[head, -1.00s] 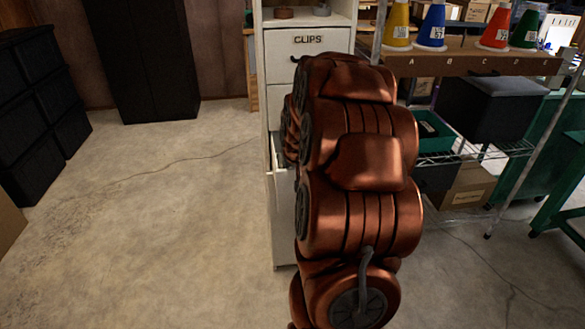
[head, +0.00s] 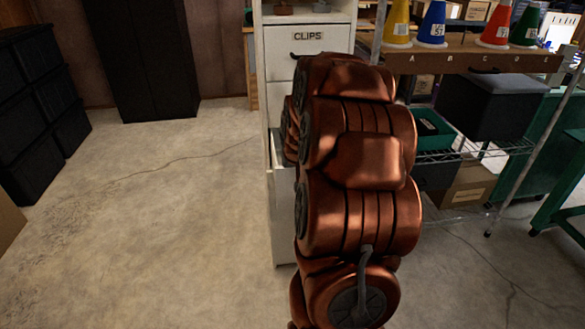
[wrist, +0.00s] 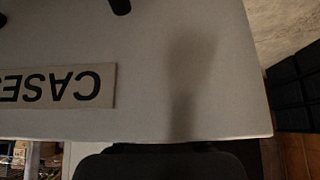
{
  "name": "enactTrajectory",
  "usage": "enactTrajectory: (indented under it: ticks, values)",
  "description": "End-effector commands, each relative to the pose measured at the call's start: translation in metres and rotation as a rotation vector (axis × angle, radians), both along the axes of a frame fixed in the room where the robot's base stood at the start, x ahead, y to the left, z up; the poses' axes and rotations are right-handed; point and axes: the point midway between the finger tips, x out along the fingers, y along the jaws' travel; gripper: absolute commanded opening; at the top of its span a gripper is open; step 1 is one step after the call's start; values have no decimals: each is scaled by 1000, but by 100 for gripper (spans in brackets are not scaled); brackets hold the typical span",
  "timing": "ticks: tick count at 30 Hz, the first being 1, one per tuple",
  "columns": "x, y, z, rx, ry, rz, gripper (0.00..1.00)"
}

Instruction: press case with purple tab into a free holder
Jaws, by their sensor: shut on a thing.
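A white drawer front labelled CASES (wrist: 150,75) fills most of the wrist view, upside down. My gripper (wrist: 160,155) shows as a dark finger at the bottom centre of that view, overlapping the drawer's upper rim. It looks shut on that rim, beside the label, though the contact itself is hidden. In the head view a drawer (head: 283,205) stands pulled out of the white cabinet, mostly behind my arm, and my gripper is hidden there. The case with the purple tab and the holders are not visible in either view.
A drawer labelled CLIPS (head: 330,40) is above, shut. To the right, a wire shelf (head: 470,152) holds a green bin (head: 436,128) and a dark box (head: 495,105), with coloured cones above. Black storage units (head: 40,110) stand at left. The floor (head: 150,220) between is clear.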

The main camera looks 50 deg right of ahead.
Motion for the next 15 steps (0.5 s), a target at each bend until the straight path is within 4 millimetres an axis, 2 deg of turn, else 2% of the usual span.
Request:
enactTrajectory:
  ticks: [5, 6, 13, 15]
  values:
    - [-1, 1, -2, 3, 4, 0, 0]
    - [-1, 1, -2, 3, 4, 0, 26]
    - [-1, 1, -3, 5, 6, 0, 50]
    - [-1, 1, -4, 5, 6, 0, 51]
